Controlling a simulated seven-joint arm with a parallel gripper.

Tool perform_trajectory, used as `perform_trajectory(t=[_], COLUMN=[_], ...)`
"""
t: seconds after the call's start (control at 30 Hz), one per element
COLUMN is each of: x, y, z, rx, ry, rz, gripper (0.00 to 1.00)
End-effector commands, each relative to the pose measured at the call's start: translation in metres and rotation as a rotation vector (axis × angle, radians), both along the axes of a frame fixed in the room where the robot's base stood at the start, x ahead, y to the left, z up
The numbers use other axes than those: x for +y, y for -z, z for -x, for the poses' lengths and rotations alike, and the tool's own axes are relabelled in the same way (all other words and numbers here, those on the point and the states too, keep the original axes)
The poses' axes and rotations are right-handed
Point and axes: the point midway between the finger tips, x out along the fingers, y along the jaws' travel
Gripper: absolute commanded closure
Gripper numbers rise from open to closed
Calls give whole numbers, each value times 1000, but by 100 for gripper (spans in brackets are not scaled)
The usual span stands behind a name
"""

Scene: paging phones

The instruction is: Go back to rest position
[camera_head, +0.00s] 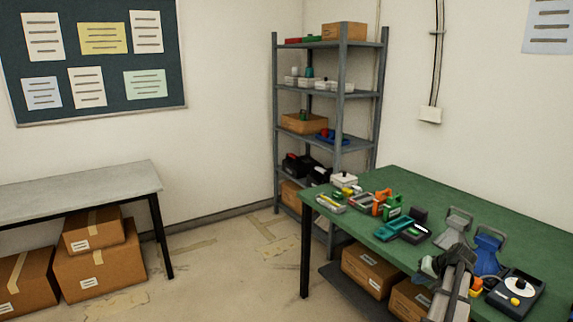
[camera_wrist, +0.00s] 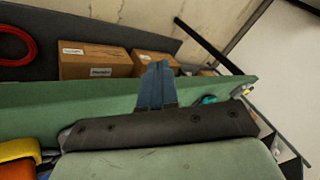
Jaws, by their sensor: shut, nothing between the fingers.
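My gripper (camera_wrist: 157,68) shows in the wrist view as two blue-grey fingers pressed together, with nothing between them. The fingers point past the edge of the green table (camera_wrist: 65,110). In the head view my arm stands at the front right of the green table (camera_head: 530,222), and its pale green-grey hand is near the table's front edge. The fingertips are too small to make out there.
Several devices crowd the table, including a teal one (camera_head: 397,227), a grey one (camera_head: 459,221), a blue one (camera_head: 487,248) and a black unit with a white dial (camera_head: 517,290). Cardboard boxes (camera_head: 369,268) sit below. A shelf rack (camera_head: 341,90) stands behind.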

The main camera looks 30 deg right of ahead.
Motion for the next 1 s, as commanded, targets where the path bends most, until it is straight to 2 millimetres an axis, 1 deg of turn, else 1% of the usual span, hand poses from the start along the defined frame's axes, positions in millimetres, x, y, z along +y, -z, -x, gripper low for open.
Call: perform_trajectory(t=[0.03, 0.17, 0.2, 0.37, 0.5, 0.57, 0.6, 0.67, 0.8, 0.87, 1.0], x=[19, 59, 72, 124, 172, 192, 206, 227, 275, 296, 345], y=[8, 25, 31, 51, 68, 75, 79, 87, 101, 108, 121], z=[-17, -52, -63, -99, -126, -136, -142, -150, -166, -172, -181], rx=[15, 55, 67, 116, 159, 178, 190, 209, 252, 270, 312], ry=[-28, -85, -102, -173, -236, -263, -281, -307, -371, -398, -461], rz=[-6, -15, -17, -22, -22, -19, -18, -15, -4, 2, 19], gripper=[100, 100, 100, 100, 100, 100, 100, 100, 100, 100, 100])
